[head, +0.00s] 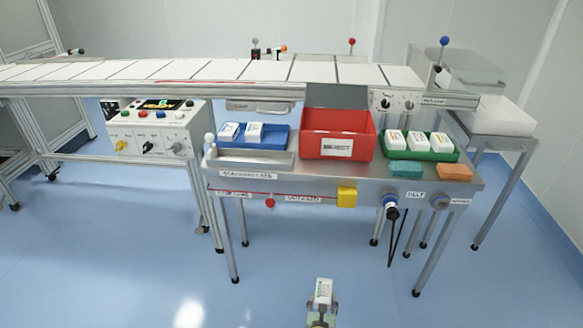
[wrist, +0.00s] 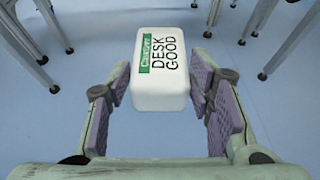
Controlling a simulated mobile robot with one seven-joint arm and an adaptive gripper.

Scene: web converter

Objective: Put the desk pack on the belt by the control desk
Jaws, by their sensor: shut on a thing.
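The desk pack is a white block with a green label and the words "DESK GOOD", and it fills the middle of the wrist view (wrist: 160,75). My gripper (wrist: 160,95) has a finger on each side of the pack and is shut on it. In the head view the pack (head: 323,291) stands in my gripper (head: 322,312) at the bottom, above the blue floor and in front of the steel table. The belt (head: 210,70) of pale slats runs across the back. The control desk (head: 156,128), with buttons and a display, stands below the belt at the left.
The steel table (head: 345,184) holds a blue tray (head: 268,146) with white packs, a red bin (head: 337,122), a green tray (head: 431,156) with white packs, and sponges. A yellow block (head: 347,196) and a blue knob are on its front edge. The floor before it is clear.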

